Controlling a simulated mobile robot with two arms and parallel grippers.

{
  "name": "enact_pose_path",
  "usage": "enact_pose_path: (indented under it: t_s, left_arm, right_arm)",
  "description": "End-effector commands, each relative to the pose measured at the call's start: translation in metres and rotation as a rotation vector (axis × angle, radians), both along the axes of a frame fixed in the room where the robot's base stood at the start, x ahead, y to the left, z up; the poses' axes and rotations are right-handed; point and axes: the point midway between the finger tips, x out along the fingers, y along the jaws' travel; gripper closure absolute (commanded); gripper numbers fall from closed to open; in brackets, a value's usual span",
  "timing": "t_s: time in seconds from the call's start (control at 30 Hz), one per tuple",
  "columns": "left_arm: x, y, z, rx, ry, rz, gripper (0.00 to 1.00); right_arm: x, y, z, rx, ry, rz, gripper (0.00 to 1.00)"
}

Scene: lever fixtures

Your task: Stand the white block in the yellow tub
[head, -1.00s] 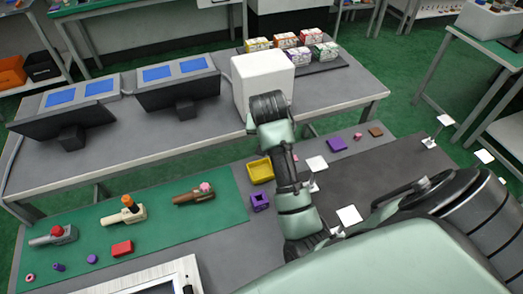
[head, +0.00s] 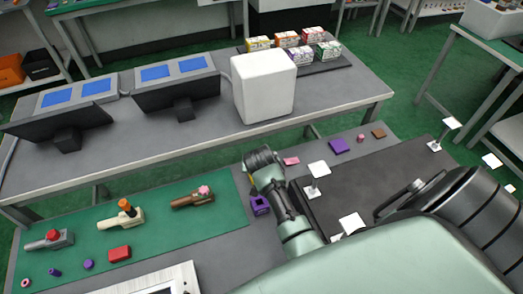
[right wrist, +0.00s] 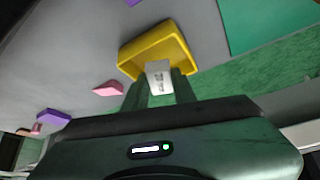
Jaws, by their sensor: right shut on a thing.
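The white block (right wrist: 159,72) is held between the fingers of my right gripper (right wrist: 160,84) in the right wrist view. The yellow tub (right wrist: 128,53) lies just beyond the fingertips there, open side showing. The block overlaps the tub's near side and inside in the picture; I cannot tell whether it touches the tub. In the head view my right arm covers the block and most of the tub, leaving only a sliver of yellow (head: 251,179). My left gripper is out of view.
A purple hollow block (head: 260,206) stands close beside the tub area. A pink piece (head: 291,161) and a purple flat piece (head: 339,146) lie to the right. Lever fixtures stand on the green mat (head: 160,235) at left. A large white box (head: 263,85) stands on the table behind.

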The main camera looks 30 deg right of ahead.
Motion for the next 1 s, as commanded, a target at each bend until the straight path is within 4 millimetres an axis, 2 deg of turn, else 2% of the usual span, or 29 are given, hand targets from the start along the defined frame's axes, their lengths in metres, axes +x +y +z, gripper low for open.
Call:
enact_pose_path:
  t_s: [0.1,0.2,0.63,0.67,1.0]
  left_arm:
    - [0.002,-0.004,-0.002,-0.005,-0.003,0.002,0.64]
    - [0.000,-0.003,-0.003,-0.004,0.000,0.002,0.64]
    - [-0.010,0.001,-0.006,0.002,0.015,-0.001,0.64]
    - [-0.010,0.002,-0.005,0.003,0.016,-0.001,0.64]
    - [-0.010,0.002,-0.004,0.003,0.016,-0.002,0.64]
  right_arm:
    - [-0.001,0.000,-0.020,-0.001,0.004,0.002,1.00]
    - [0.000,0.000,-0.031,0.000,0.002,0.000,1.00]
    - [0.000,0.000,-0.037,0.000,0.001,0.001,1.00]
    - [0.000,0.000,-0.036,0.000,0.001,0.001,0.65]
    - [0.000,0.000,-0.035,0.000,0.001,0.001,0.64]
